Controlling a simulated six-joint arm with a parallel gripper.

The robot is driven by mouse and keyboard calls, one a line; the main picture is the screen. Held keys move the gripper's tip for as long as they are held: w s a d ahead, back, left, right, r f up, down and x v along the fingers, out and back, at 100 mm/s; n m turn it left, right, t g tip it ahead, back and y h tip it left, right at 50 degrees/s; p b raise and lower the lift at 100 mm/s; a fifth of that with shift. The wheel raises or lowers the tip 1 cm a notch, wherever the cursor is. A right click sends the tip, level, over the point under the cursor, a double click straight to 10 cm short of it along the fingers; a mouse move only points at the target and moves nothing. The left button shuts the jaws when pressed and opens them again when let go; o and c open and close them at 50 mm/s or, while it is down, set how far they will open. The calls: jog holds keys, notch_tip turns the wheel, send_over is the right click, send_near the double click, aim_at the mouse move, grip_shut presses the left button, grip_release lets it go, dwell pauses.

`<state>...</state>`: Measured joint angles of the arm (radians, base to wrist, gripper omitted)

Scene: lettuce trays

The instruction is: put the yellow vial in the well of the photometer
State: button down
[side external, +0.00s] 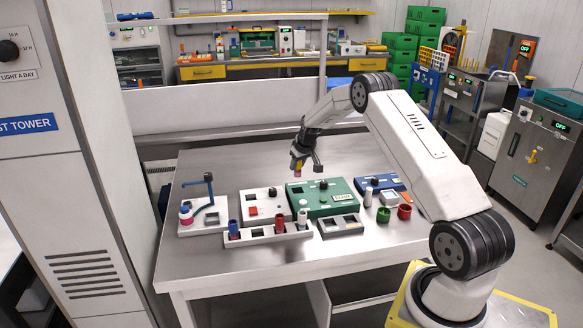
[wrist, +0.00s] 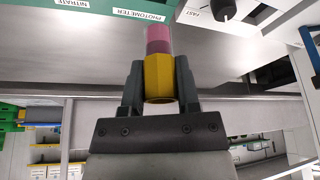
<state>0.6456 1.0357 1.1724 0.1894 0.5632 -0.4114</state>
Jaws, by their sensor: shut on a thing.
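My gripper (side external: 303,162) is shut on the yellow vial (side external: 298,167), held in the air above the rear part of the bench equipment. In the wrist view, my gripper (wrist: 160,85) has one finger on each side of the yellow vial (wrist: 159,78), and a pink part extends beyond the yellow. The green photometer (side external: 325,205) sits on the metal bench below the vial, with a dark knob and dark openings on top. Its green edge (wrist: 105,8) with the labels NITRATE and PHOTOMETER shows in the wrist view. I cannot clearly make out its well.
A white device (side external: 263,194) stands left of the photometer and a blue one (side external: 380,181) right. A white rack (side external: 268,237) with coloured vials lies in front. Green and red cups (side external: 404,212) stand at right. The rear of the metal bench (side external: 240,163) is clear.

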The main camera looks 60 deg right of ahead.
aim_at(298, 176)
jog(key=shift+f, duration=0.25)
jog(key=shift+f, duration=2.4)
jog(key=shift+f, duration=1.4)
jog(key=shift+c, duration=1.3)
grip_release()
jog(key=shift+r, duration=0.1)
jog(key=shift+r, duration=3.65)
jog(key=shift+r, duration=0.1)
